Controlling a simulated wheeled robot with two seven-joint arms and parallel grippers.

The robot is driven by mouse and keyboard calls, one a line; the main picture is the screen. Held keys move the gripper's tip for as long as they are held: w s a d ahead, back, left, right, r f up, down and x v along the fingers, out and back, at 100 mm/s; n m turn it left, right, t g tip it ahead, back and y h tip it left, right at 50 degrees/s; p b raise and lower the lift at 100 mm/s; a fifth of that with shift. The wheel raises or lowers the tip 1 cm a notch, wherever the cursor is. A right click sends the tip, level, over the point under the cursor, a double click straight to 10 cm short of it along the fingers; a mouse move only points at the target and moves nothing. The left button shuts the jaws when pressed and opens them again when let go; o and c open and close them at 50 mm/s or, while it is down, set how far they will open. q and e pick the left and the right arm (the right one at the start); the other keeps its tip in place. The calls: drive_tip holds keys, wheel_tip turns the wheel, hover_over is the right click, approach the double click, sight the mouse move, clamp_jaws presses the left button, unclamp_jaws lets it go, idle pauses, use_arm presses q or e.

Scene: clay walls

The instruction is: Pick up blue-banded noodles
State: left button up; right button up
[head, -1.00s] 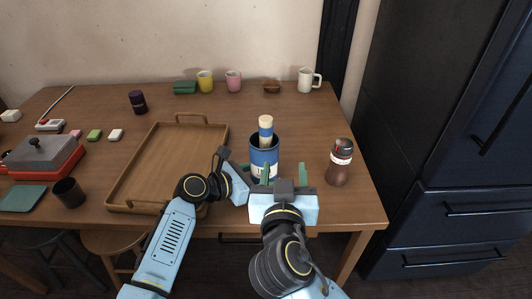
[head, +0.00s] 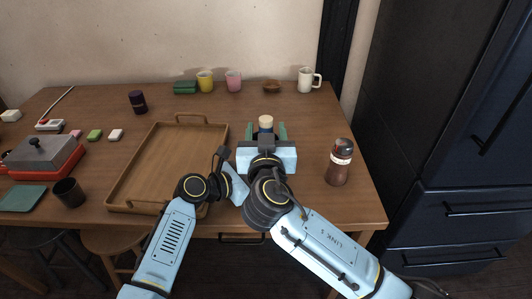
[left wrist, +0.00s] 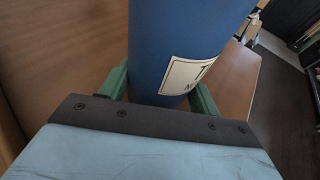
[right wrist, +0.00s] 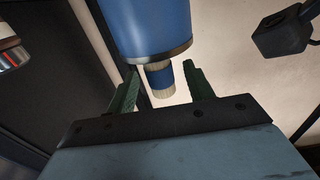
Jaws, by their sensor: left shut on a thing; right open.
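The blue-banded noodles (head: 266,121) are a pale bundle standing upright in the blue canister; their top shows just beyond my right gripper (head: 265,131) in the head view. The right wrist view shows the noodles (right wrist: 158,80) with a blue band, sticking out of the canister (right wrist: 150,25). My right gripper is open, its green fingers to either side of the noodles, with gaps visible. My left gripper (left wrist: 162,88) is shut on the canister (left wrist: 175,40), which has a cream label. In the head view my right gripper and arm hide the canister.
A wooden tray (head: 219,155) lies left of the canister. A brown bottle (head: 339,164) stands to the right. Mugs, a small bowl (head: 272,87) and a green block (head: 185,87) line the back. A red appliance (head: 45,158) and dark cup (head: 69,192) are at far left.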

drive_tip(key=shift+w, duration=0.85)
clamp_jaws()
wheel_tip(320, 180, up, 18)
use_arm(q)
drive_tip(key=shift+f, duration=0.1)
drive_tip(key=o, duration=0.9)
drive_tip(key=shift+c, duration=0.2)
